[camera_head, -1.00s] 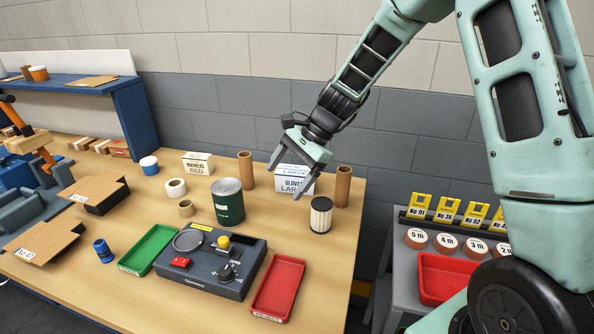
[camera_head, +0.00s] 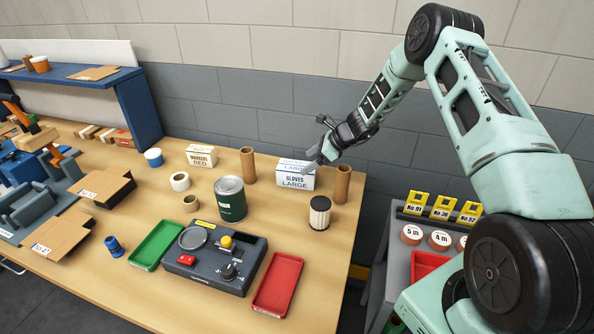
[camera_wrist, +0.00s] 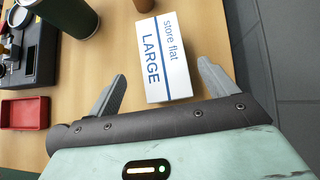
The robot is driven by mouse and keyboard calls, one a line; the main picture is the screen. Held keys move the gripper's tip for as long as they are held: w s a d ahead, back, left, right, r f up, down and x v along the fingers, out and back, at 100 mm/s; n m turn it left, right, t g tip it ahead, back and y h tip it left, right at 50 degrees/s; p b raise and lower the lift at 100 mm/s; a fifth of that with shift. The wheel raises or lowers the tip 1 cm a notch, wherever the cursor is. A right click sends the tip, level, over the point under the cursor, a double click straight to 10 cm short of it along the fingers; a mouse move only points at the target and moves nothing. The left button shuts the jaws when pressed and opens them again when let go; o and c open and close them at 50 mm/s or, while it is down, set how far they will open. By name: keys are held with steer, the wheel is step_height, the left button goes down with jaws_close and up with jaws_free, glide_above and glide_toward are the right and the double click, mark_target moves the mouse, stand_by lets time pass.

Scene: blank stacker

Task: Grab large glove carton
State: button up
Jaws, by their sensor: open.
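The large glove carton (camera_head: 295,180) is a white box with blue "GLOVES LARGE" lettering. It stands upright near the back of the wooden table, between two brown cardboard tubes. My gripper (camera_head: 322,156) is just above and beside its right end in the head view. In the wrist view the carton (camera_wrist: 164,62) shows its "store flat LARGE" face. There my gripper (camera_wrist: 162,84) is open, with one finger to either side of the carton's near end and gaps between. The jaws hold nothing.
A brown tube (camera_head: 342,183) stands close to the carton's right, another tube (camera_head: 248,165) to its left. A black-and-white filter (camera_head: 319,213) stands in front. A green can (camera_head: 230,199) is front left. The wall is close behind.

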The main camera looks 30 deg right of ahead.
mark_target(299, 166)
steer(key=shift+w+p+x, duration=0.25)
steer(key=shift+p+x, duration=1.4)
steer(key=shift+x, duration=1.1)
steer(key=shift+w+a+f, duration=0.15)
steer(key=shift+w+f, duration=0.1)
steer(key=shift+f, duration=0.1)
steer(key=c, duration=1.2)
